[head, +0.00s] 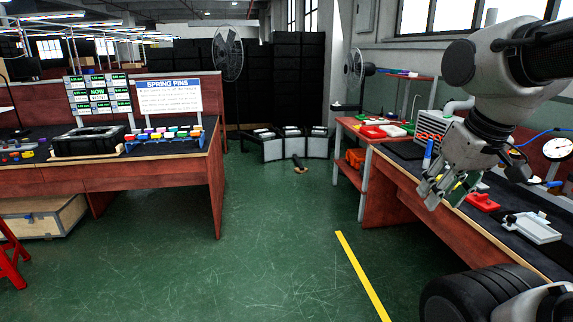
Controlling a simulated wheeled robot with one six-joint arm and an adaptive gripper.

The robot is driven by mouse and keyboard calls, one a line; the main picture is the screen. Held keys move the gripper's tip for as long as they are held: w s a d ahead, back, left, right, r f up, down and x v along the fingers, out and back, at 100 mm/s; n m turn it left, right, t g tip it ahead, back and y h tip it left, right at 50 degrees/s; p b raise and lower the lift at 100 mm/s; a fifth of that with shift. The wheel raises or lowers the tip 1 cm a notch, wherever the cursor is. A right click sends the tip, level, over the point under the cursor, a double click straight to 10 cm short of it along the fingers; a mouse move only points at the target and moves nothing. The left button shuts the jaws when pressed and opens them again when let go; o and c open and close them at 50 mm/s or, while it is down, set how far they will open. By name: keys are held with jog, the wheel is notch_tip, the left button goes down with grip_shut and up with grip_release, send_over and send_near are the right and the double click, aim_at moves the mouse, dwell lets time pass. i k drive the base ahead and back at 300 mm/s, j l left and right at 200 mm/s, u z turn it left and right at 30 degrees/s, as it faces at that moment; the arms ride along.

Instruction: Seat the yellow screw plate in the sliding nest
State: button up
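My gripper (432,196) hangs over the front edge of the right-hand bench, its fingers pointing down and left. Dark and green parts show between and behind the fingers; I cannot tell whether they are held or lie on the bench beyond. A light grey tray-like fixture (535,229) with a small handle sits on the dark bench top, to the right of and below my gripper; it may be the sliding nest. I cannot make out the yellow screw plate; my gripper and arm hide part of the bench.
A red block (482,202) lies between my gripper and the grey fixture. A blue marker-like object (428,154) stands behind the gripper. A round dial gauge (557,149) stands at far right. Open green floor (285,240) lies between the benches.

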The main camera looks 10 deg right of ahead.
aim_at(535, 230)
jog(key=i+z, duration=0.1)
jog(key=i, duration=0.55)
jog(key=i+j+z, duration=0.1)
jog(key=i, duration=0.5)
jog(key=i+l+z, duration=0.1)
jog(key=i+z, duration=0.8)
jog(key=z, duration=0.15)
jog(key=i+l+z, duration=0.1)
jog(key=i+z, duration=0.15)
jog(key=i, duration=0.15)
